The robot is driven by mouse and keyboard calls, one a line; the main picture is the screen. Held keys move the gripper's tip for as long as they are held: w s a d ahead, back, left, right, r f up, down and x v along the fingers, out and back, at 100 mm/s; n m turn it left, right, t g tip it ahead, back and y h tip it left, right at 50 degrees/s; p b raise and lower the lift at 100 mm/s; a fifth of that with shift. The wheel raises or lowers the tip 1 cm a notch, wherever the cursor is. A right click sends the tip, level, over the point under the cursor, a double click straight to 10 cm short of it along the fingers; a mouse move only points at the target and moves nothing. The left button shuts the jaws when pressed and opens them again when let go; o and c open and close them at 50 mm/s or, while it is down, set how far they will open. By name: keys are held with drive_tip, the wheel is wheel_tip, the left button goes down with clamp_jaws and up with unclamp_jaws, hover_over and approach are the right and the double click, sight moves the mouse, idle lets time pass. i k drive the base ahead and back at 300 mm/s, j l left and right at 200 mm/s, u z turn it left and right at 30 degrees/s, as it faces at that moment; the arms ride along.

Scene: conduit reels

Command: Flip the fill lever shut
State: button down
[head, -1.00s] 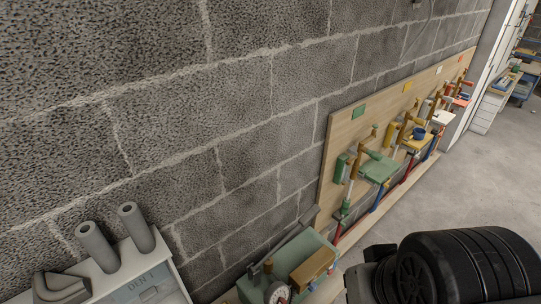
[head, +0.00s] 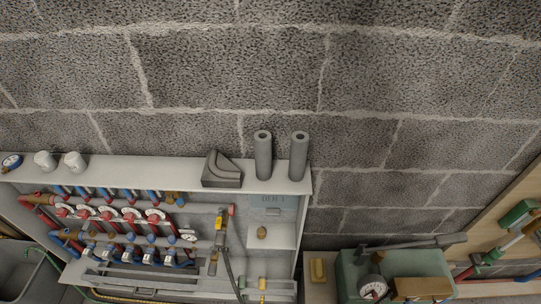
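A white open-fronted cabinet (head: 300,187) against the block wall holds a pipe manifold with red and blue pipes (head: 110,215). At the manifold's right end is a vertical brass-and-yellow fitting (head: 220,233) with a dark hose running down from it. This may carry the fill lever, but it is too small to tell the lever's position. Another small yellow fitting (head: 262,284) sits lower right of the hose. My gripper is not in view.
Grey tubes (head: 263,155) and an angled grey block (head: 221,170) stand on the cabinet top. To the right is a green machine with a gauge (head: 374,286). A grey basin (head: 20,270) is at far left. A wooden tool board (head: 510,220) is at the right edge.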

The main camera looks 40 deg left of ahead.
sight(221, 218)
drive_tip(key=u, duration=0.45)
drive_tip(key=j+u, duration=0.1)
drive_tip(key=u, duration=0.4)
drive_tip(key=j+u, duration=0.1)
drive_tip(key=u, duration=0.8)
drive_tip(key=i+u, duration=0.1)
drive_tip(key=u, duration=0.35)
drive_tip(key=j+u, duration=0.1)
drive_tip(key=u, duration=0.4)
drive_tip(key=l+z, duration=0.25)
drive_tip(key=i+z, duration=0.1)
drive_tip(key=z, duration=0.2)
